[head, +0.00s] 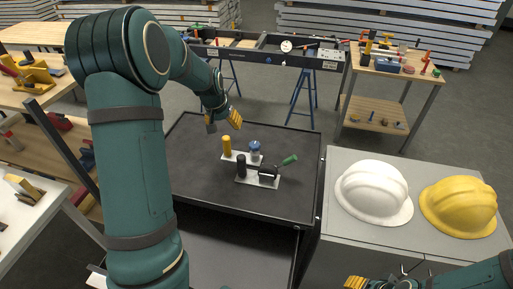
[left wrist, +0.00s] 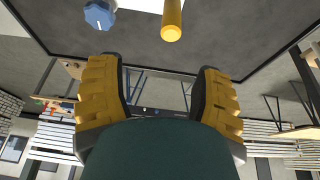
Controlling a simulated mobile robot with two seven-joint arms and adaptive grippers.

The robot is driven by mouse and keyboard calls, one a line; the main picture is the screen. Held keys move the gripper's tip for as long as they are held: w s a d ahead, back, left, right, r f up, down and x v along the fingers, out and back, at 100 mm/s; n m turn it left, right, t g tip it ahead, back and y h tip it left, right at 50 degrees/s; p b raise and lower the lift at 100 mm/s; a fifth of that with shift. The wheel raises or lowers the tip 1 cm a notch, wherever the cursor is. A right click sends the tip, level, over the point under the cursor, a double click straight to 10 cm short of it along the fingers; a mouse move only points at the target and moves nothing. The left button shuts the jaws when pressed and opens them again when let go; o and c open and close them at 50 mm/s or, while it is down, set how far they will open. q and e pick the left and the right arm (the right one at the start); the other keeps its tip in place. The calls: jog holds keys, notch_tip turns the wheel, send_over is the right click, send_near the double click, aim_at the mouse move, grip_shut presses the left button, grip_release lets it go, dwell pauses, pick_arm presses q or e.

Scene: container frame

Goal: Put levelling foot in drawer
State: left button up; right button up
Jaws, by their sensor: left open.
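On the black worktop (head: 200,180) stand a yellow cylinder (head: 227,146), a blue-topped piece (head: 255,147), a black cylinder (head: 241,166) and a green-handled piece (head: 289,160), on or beside white plates. I cannot tell which of them is the levelling foot. Below the worktop's front edge is a dark open space (head: 240,250) that looks like a pulled-out drawer, partly hidden by my left arm. My left gripper (head: 223,119) is open and empty, above and behind the yellow cylinder. The left wrist view shows the yellow cylinder (left wrist: 171,22) and blue top (left wrist: 99,15) beyond its spread fingers (left wrist: 160,98). My right gripper (head: 356,283) is partly cut off at the bottom.
A white helmet (head: 374,192) and a yellow helmet (head: 460,206) lie on the grey cabinet (head: 340,240) at right. Behind stand a dark frame on blue trestles (head: 303,92) and a wooden bench (head: 372,118). The worktop around the pieces is mostly clear.

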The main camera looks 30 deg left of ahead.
aim_at(226, 138)
pick_arm(q)
jog(key=shift+g, duration=0.4)
jog(key=x, duration=0.2)
jog(key=a+x, duration=0.1)
jog(key=x, duration=0.4)
jog(key=shift+s+a+f, duration=0.2)
jog(key=shift+x, duration=2.6)
jog(key=shift+o, duration=0.2)
jog(key=shift+s+d, duration=0.1)
jog(key=shift+d, duration=0.05)
grip_shut()
